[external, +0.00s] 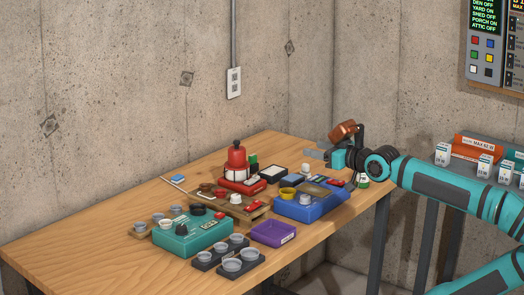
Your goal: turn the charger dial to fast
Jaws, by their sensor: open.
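The charger and its dial cannot be told for sure at this size. A teal box (196,240) with dark knob-like parts and a small red label stands on the wooden table. A blue box (312,212) to its right carries a yellow round part (288,194), a pale round part and other small items. My gripper (314,153) is above the table's far right part, behind and above the blue box. It is open, its grey fingers point left, and it touches nothing that I can see. No dial marking is readable.
A red device (237,160) with a black top stands behind a wooden tray (233,208). A purple tray (273,233) and a dark holder with grey cups (228,258) lie in front. The table's left part (80,235) is clear. A shelf with boxes is at right.

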